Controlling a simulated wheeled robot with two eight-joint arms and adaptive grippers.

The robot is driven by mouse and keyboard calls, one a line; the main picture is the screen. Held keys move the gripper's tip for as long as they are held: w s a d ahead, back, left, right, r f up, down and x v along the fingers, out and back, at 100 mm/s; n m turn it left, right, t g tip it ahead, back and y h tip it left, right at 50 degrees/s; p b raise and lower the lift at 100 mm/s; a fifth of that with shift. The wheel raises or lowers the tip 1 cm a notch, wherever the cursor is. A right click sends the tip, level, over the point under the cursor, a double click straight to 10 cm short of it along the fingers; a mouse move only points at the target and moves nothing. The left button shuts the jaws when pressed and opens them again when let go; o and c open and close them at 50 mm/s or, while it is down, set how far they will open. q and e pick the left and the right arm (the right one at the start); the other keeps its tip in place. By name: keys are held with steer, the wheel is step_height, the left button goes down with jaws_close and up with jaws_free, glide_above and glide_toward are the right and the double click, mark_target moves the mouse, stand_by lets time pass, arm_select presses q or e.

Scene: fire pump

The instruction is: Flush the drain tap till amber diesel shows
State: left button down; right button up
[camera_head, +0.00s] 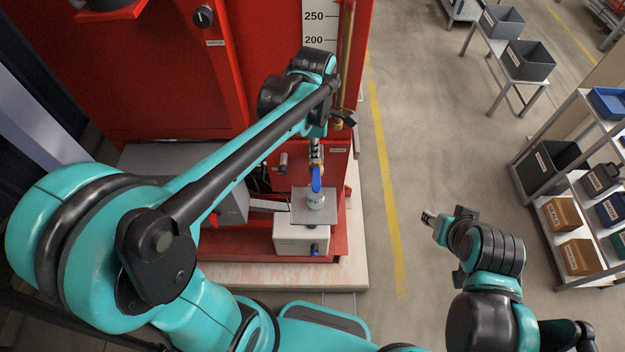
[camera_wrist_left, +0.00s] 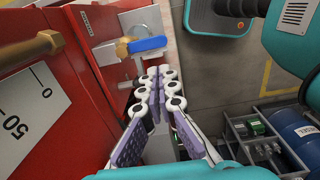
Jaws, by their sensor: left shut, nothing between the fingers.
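The drain tap, with a blue lever (camera_head: 316,179), stands low at the front of the red pump cabinet in the head view. The blue lever (camera_wrist_left: 148,44) and its brass body (camera_wrist_left: 124,47) also show in the left wrist view, beyond my fingertips. A small pale jar (camera_head: 315,201) is below the tap on a grey plate; I cannot make out the liquid's colour. My left gripper (camera_wrist_left: 159,78) is shut and empty, apart from the lever. In the head view my left gripper (camera_head: 341,117) is above and right of the tap. My right gripper (camera_head: 428,217) is over the floor, its opening unclear.
A white box (camera_head: 302,240) stands under the plate. A level scale (camera_head: 318,28) and brass tube (camera_head: 347,50) rise along the cabinet. A shelf rack (camera_head: 560,200) with bins is at the right. The floor between is clear, with a yellow line (camera_head: 385,180).

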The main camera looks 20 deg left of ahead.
mark_target(316, 187)
arm_select(q)
steer(key=f, duration=0.9)
steer(key=f+b, duration=0.1)
steer(key=f, duration=0.4)
steer(key=shift+w+d, duration=0.1)
steer(key=shift+d, duration=0.25)
arm_select(e)
steer(key=shift+d+f, duration=0.3)
steer(key=shift+f, duration=0.35)
steer(key=shift+f, duration=0.1)
arm_select(q)
steer(key=shift+f+t+b, duration=0.15)
steer(key=shift+t+b, duration=0.15)
steer(key=shift+b, duration=0.1)
arm_select(e)
steer(key=shift+s+f, duration=0.1)
steer(key=shift+f, duration=0.1)
